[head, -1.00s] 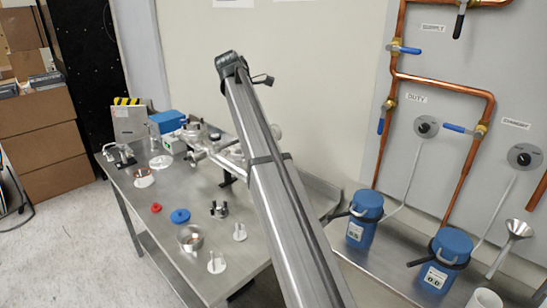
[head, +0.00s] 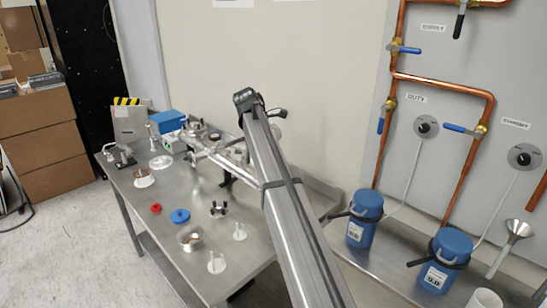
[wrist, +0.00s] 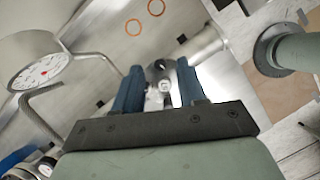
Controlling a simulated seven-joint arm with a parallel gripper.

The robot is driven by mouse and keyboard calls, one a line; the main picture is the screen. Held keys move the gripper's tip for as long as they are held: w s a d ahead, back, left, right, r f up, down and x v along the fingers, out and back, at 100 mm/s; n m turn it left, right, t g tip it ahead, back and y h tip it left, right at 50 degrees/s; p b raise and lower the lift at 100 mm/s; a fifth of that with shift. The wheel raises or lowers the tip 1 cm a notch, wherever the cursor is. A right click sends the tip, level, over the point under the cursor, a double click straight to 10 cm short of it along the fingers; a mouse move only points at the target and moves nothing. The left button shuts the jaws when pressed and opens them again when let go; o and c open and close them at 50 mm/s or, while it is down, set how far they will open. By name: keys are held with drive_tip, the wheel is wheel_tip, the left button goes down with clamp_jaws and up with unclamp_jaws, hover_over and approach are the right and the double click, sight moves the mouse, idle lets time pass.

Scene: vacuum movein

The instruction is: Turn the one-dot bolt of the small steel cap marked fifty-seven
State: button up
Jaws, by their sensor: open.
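In the wrist view my gripper (wrist: 160,78) has two blue fingers standing apart. Between and beyond them is a small round steel part (wrist: 165,86) with a pale centre, on a steel body; I cannot read a fifty-seven or pick out a one-dot bolt on it. I cannot tell whether the fingers touch it. In the head view a steel pipe assembly (head: 208,150) lies at the back of the table, partly behind my arm. My gripper is not visible there.
The steel table (head: 160,215) carries a red piece (head: 156,208), a blue disc (head: 180,216), a small steel clamp (head: 219,209), a steel cup (head: 191,238) and white stands (head: 217,263). A dial gauge (wrist: 42,72) is close on the left in the wrist view.

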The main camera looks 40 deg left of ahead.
drive_tip(key=shift+x, duration=1.1)
clamp_jaws()
